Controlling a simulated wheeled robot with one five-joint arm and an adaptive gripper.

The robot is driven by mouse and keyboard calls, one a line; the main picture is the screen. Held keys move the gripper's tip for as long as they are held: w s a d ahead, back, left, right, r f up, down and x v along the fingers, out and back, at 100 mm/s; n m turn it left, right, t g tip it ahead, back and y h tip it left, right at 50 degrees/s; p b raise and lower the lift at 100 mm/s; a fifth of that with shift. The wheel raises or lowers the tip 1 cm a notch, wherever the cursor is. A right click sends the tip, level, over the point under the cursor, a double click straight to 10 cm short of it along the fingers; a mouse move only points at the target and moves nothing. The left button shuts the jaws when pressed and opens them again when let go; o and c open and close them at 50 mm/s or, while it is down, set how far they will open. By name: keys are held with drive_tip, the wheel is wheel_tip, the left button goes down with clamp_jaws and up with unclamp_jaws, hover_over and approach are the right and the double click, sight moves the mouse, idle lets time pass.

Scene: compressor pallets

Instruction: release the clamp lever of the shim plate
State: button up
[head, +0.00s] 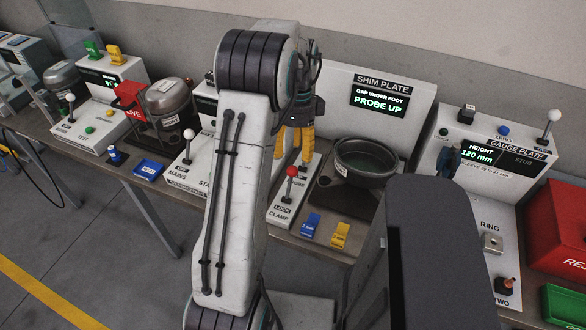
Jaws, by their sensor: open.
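The shim plate station has a white back panel (420,90) whose display reads "GAP UNDER FOOT" and "PROBE UP". The clamp lever (292,172) has a red ball knob and stands up from a white base labelled "LOCK" and "CLAMP". My gripper (293,160) has yellow fingers and is open, pointing down. In the picture its fingertips are just above and around the red knob; I cannot tell whether they touch it. My arm hides part of the station's left side. A dark round pan (368,160) sits on the station's plate.
A blue block (311,225) and a yellow block (340,234) lie at the bench's front edge. The gauge plate station (480,160) is at right, beside a red bin (560,235). A white-knobbed lever (188,135) stands left of my arm.

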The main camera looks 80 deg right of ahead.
sight(293, 166)
drive_tip(key=f+p, duration=0.1)
drive_tip(key=f, duration=0.1)
drive_tip(key=a+f+p, duration=0.1)
drive_tip(key=f+p, duration=0.1)
drive_tip(key=shift+a+f, duration=0.15)
drive_tip(key=shift+f, duration=1.1)
drive_tip(key=shift+o, duration=0.2)
clamp_jaws()
